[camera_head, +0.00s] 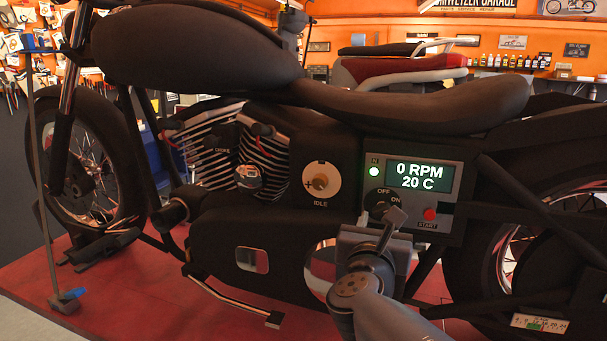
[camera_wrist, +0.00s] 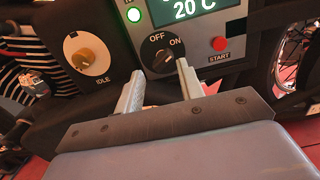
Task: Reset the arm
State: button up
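My gripper (camera_head: 385,222) is in front of the lower part of the motorcycle's control panel (camera_head: 456,205), just below the OFF/ON switch (camera_head: 380,208). In the wrist view my gripper (camera_wrist: 158,70) has its two fingers apart, with nothing held between them. The OFF/ON switch (camera_wrist: 163,60) shows beyond the gap between the fingertips, and its lower part is hard to make out. My arm reaches up from the bottom of the head view.
The panel has a lit display (camera_head: 421,175) reading 0 RPM and 20 C, a green N light (camera_head: 374,171) and a red START button (camera_head: 429,214). An IDLE knob (camera_head: 320,182) is to its left. The motorcycle (camera_head: 210,45) stands on a red platform (camera_head: 120,285).

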jog(key=shift+v, duration=1.5)
